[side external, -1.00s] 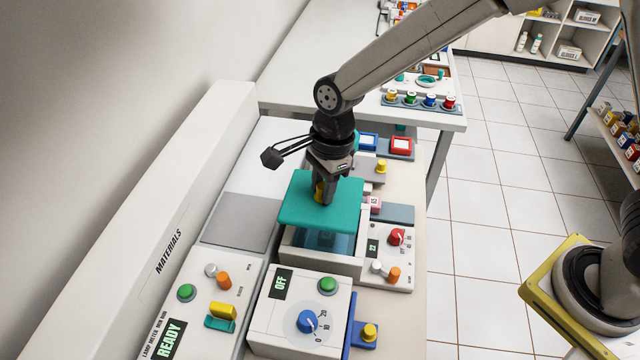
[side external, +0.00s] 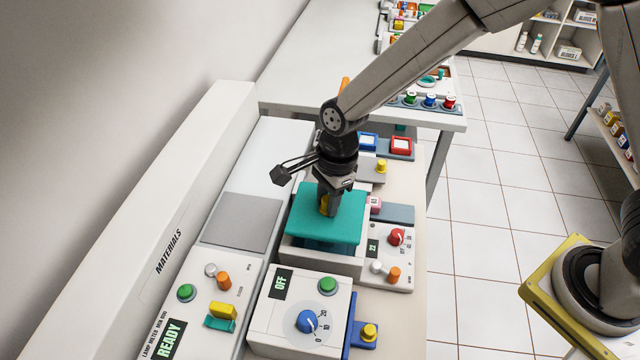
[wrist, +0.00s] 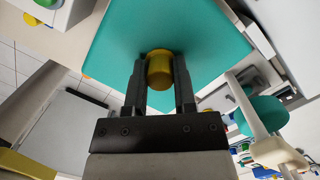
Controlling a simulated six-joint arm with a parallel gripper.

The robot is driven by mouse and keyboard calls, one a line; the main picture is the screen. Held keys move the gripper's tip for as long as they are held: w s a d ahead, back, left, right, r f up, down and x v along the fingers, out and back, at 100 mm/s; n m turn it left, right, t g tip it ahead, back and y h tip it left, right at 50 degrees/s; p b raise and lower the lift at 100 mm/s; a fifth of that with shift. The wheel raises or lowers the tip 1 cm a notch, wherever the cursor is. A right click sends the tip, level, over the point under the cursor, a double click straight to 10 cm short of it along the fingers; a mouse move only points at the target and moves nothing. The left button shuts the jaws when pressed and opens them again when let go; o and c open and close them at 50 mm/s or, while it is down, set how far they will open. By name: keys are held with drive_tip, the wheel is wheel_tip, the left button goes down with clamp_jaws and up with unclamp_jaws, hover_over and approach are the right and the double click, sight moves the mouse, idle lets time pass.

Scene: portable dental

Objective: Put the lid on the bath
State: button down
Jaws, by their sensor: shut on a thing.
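The lid (side external: 332,223) is a flat teal square with a yellow knob (wrist: 159,69) in its middle. My gripper (side external: 329,208) points down and is shut on the knob; in the wrist view both fingers (wrist: 160,80) press on its sides. The bath (side external: 312,255) is a white open box below the lid. The lid covers most of its opening, and a dark strip of the inside shows under the lid's near edge. I cannot tell whether the lid touches the rim.
A control box reading OFF (side external: 268,327), with a blue dial and green button, stands nearest the camera. A panel with a red knob (side external: 396,237) is right of the bath. A grey plate (side external: 242,221) lies to the left. Blue and red square blocks (side external: 401,146) stand behind.

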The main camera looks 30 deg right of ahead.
drive_tip(key=shift+f, duration=1.85)
drive_tip(key=shift+f, duration=0.1)
drive_tip(key=shift+c, duration=1.7)
unclamp_jaws()
drive_tip(key=shift+d+r, duration=0.2)
drive_tip(key=shift+r, duration=1.1)
drive_tip(key=shift+d+r, duration=0.2)
drive_tip(key=shift+r, duration=1.05)
drive_tip(key=shift+d+r, duration=0.2)
drive_tip(key=shift+r, duration=1.1)
